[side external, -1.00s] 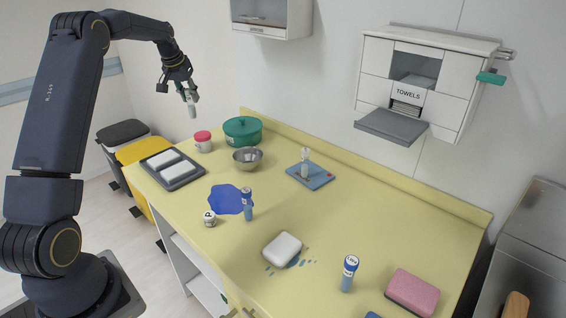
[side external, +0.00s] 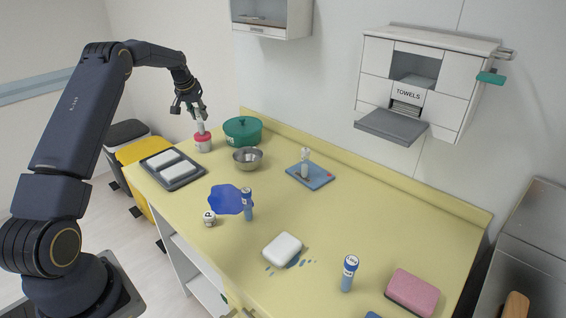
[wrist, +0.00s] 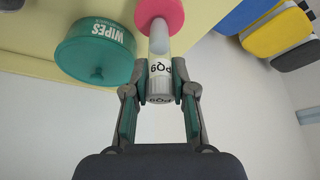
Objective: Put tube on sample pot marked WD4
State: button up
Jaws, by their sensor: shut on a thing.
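My gripper (side external: 198,113) is shut on a tube (side external: 200,127) and holds it upright over a pot with a red lid (side external: 203,143) at the counter's far left end. In the wrist view the tube (wrist: 159,70) has a white cap marked PQ9 and sits between my two fingers (wrist: 159,84). Its far end overlaps the pinkish-red lid (wrist: 158,12); I cannot tell whether they touch. No marking on this pot is readable. A small pale pot (side external: 209,218) with a dark mark stands at the front left; its mark is too small to read.
A teal wipes tub (side external: 242,130) stands close right of the red-lidded pot, with a metal bowl (side external: 247,158) in front. A grey tray (side external: 190,181) holds white blocks.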

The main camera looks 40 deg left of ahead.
jog(key=o, duration=0.9)
jog(key=shift+c, duration=0.2)
jog(key=shift+s+r, duration=0.1)
jog(key=shift+r, duration=0.4)
jog(key=d+v, duration=0.1)
jog(key=v, duration=1.1)
jog(key=s+d+r+m, duration=0.1)
jog(key=s+d+r, duration=0.25)
jog(key=d, duration=0.55)
jog(key=s+d+r+m, duration=0.2)
jog(key=d+r, duration=0.2)
jog(key=d, duration=0.6)
jog(key=s+d+f+m+h, duration=0.1)
jog(key=s+d+f, duration=0.1)
jog(key=s+d, duration=0.6)
jog(key=s+d+f+m+t+h, duration=0.1)
jog(key=s+d+f+m, duration=0.1)
jog(key=s+d, duration=0.7)
jog(key=s+f, duration=0.1)
jog(key=s, duration=0.3)
jog(key=shift+d+f+t, duration=0.25)
jog(key=shift+d+t, duration=0.05)
